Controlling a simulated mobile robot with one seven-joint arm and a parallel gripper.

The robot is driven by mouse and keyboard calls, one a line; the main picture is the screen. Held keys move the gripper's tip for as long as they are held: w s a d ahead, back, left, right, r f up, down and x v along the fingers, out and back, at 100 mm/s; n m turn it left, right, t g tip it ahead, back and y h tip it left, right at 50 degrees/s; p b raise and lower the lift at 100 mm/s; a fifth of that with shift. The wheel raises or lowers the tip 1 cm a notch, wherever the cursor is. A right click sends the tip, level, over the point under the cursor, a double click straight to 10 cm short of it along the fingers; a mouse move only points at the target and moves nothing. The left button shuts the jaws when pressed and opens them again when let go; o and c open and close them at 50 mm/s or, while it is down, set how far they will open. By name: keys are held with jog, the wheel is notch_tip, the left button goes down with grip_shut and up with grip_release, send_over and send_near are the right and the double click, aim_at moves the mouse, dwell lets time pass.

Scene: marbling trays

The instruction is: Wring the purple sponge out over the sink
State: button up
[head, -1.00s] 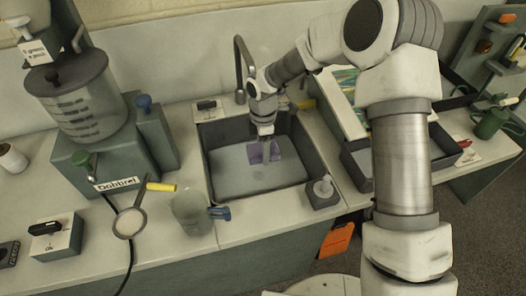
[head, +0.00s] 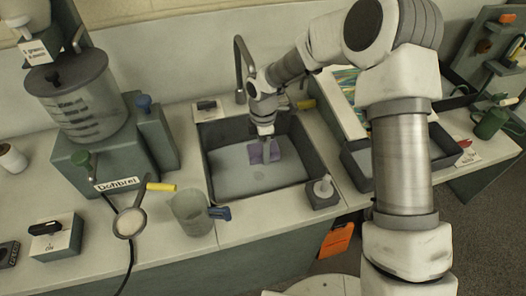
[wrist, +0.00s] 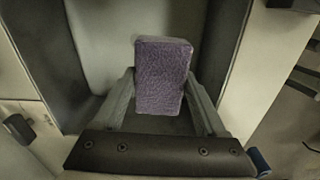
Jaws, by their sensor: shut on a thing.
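The purple sponge (head: 256,152) is a small block held over the sink. In the wrist view the sponge (wrist: 162,76) stands between the two fingers, gripped by both. My gripper (head: 266,150) points down inside the sink opening and is shut on the sponge; it also shows in the wrist view (wrist: 160,100). The sink (head: 225,178) is a dark-rimmed basin with a pale floor, and a small darker round spot shows on that floor below the sponge. The gripper hides part of the sponge in the head view.
A dark faucet (head: 242,65) rises behind the sink. A clear jug (head: 190,212) with a blue handle stands left of the sink's front. A small dispenser (head: 323,192) sits at the right front corner. A dark tray (head: 355,170) lies to the right.

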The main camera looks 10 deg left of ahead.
jog(key=shift+r+p, duration=1.8)
jog(key=shift+r, duration=0.8)
jog(key=shift+f, duration=0.1)
